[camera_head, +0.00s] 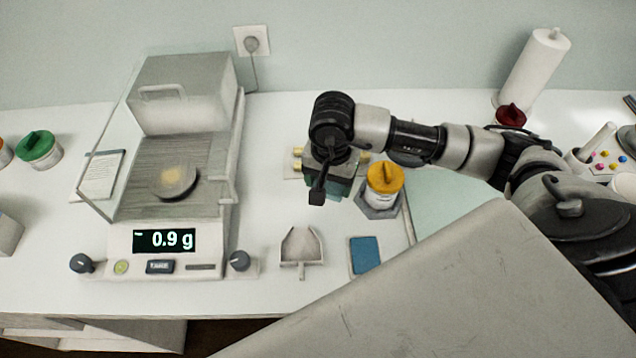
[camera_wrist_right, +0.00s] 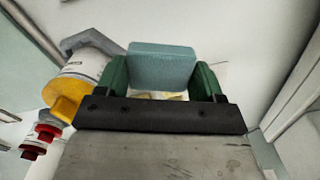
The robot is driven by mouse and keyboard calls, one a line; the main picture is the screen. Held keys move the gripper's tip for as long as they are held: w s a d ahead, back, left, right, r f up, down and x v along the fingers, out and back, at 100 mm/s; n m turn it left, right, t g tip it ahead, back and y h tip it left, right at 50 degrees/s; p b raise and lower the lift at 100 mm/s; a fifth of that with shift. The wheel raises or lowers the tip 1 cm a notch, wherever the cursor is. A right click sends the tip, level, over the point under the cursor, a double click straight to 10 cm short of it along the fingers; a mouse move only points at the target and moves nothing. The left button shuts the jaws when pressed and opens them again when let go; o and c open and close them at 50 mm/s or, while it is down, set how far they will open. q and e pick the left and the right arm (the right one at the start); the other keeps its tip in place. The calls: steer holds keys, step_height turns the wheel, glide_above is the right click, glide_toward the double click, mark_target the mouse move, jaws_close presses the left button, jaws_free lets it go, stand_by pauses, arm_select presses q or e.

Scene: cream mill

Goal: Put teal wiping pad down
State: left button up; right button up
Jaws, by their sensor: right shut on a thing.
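The teal wiping pad (camera_wrist_right: 162,64) is a block held between the two green fingers of my right gripper (camera_wrist_right: 162,78) in the right wrist view. In the head view my right gripper (camera_head: 328,180) hangs over the white table, between the balance and the yellow-lidded jar. There the arm and gripper hide most or all of the pad. I cannot tell whether the pad touches the surface below. My left gripper is not in view.
A yellow-lidded jar (camera_head: 384,178) stands close right of the gripper. A small scoop (camera_head: 301,248) and a flat blue piece (camera_head: 365,256) lie in front. Brass-coloured knobs (camera_head: 297,152) show behind the gripper.

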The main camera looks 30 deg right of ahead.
steer(key=w+f, duration=0.1)
steer(key=w+a, duration=0.1)
steer(key=shift+w+a+f+p, duration=0.1)
steer(key=shift+w+f+p, duration=0.2)
steer(key=shift+w+f, duration=0.05)
step_height(320, 180, down, 3)
steer(key=shift+f+p, duration=0.1)
steer(key=shift+p, duration=0.6)
steer(key=shift+f, duration=0.4)
steer(key=shift+f, duration=0.15)
steer(key=o, duration=0.8)
